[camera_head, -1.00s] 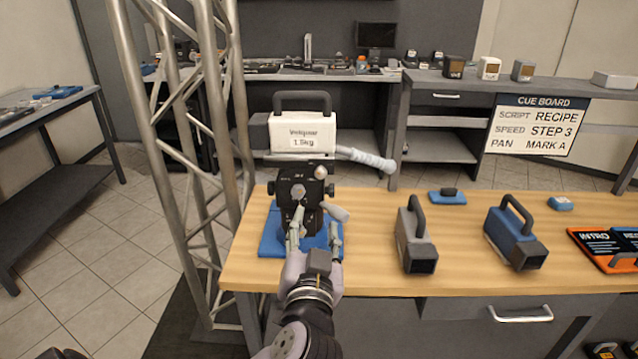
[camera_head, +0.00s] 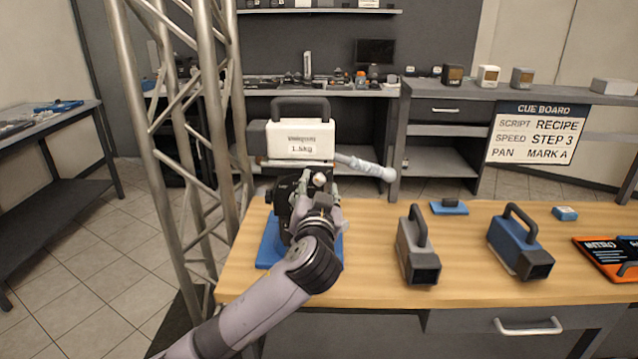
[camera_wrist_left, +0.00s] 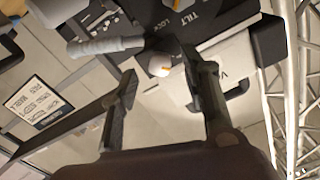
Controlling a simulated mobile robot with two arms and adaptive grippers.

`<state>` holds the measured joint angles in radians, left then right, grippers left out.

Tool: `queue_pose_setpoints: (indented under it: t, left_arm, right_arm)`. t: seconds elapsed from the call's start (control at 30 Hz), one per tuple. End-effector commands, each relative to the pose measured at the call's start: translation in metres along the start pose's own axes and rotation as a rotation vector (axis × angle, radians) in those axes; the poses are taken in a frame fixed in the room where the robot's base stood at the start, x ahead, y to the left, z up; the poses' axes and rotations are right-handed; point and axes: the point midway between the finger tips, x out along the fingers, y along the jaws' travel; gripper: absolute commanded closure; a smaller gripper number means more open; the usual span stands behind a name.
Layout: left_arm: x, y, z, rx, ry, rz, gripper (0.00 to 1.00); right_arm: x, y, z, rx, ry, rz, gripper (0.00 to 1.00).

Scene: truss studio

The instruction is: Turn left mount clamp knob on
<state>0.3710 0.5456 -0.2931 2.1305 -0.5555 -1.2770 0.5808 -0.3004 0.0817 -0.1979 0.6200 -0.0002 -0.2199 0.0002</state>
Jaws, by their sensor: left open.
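A dark pan-tilt head (camera_head: 283,199) stands on a blue mat (camera_head: 268,251) at the table's left end, under a white camera body (camera_head: 300,138). A pale round knob (camera_head: 319,180) shows on the head's upper right. In the head view, my left gripper (camera_head: 318,194) and wrist hide much of the mount's front. My right gripper is not in view.
A grey pan handle (camera_head: 366,167) sticks out rightward from the mount. A truss tower (camera_head: 215,150) stands close on the left. A grey camera (camera_head: 417,248) and a blue one (camera_head: 520,245) stand to the right. The wooden tabletop (camera_head: 370,270) is bare between mat and grey camera.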

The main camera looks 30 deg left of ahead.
Motion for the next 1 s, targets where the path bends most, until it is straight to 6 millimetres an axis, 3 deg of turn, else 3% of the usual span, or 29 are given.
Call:
queue_pose_setpoints:
  t: [0.2, 0.47, 1.0]
  left_arm:
    - [0.016, 0.0, 0.0, 0.0, 0.0, 0.001, 0.58]
    - [0.017, 0.001, 0.0, 0.0, 0.0, 0.001, 0.58]
    - [0.017, 0.001, 0.0, 0.0, 0.0, 0.002, 0.93]
  right_arm:
    - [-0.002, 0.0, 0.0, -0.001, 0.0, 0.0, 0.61]
    - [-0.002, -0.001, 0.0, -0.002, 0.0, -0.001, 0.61]
    - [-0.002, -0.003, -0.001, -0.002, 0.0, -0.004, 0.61]
